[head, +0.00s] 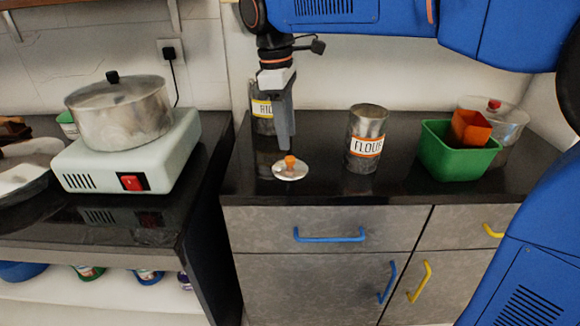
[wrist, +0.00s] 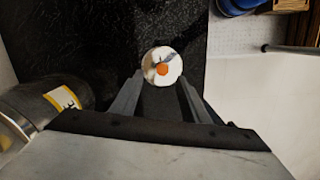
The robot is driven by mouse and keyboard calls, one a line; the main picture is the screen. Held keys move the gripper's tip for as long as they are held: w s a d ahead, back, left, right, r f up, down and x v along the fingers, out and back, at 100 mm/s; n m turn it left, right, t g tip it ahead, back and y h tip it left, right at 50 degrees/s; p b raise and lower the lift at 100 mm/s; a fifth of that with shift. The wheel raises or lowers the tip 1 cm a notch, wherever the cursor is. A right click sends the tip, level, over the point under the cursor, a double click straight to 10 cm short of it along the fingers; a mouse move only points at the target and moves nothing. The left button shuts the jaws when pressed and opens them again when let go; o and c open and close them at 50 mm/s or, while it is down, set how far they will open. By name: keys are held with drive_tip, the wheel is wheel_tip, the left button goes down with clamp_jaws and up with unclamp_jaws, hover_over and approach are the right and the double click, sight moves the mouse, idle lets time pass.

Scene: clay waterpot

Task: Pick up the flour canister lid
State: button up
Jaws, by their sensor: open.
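The flour canister lid (head: 291,172) is a round, shiny metal disc with an orange knob, lying on the black countertop. The lid also shows in the wrist view (wrist: 162,66), just beyond the fingertips. The flour canister (head: 366,140) stands to its right with a "FLOUR" label. My gripper (head: 285,146) points down above the lid, close over the knob. In the wrist view my gripper (wrist: 157,84) is open and empty, its two fingers apart on either side.
A canister with a yellow label (head: 262,113) stands behind my gripper and is partly hidden by it. A green bin (head: 458,160) holding an orange container (head: 470,128) stands at the right, before a glass-like pot (head: 508,118). A pot (head: 120,115) sits on a cooker (head: 130,160) at the left.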

sight(290, 158)
drive_tip(key=shift+s+d+f, duration=0.15)
drive_tip(key=shift+s+f, duration=0.05)
drive_tip(key=shift+f, duration=1.25)
drive_tip(key=shift+s+d+f, duration=0.15)
drive_tip(key=shift+f, duration=1.25)
clamp_jaws()
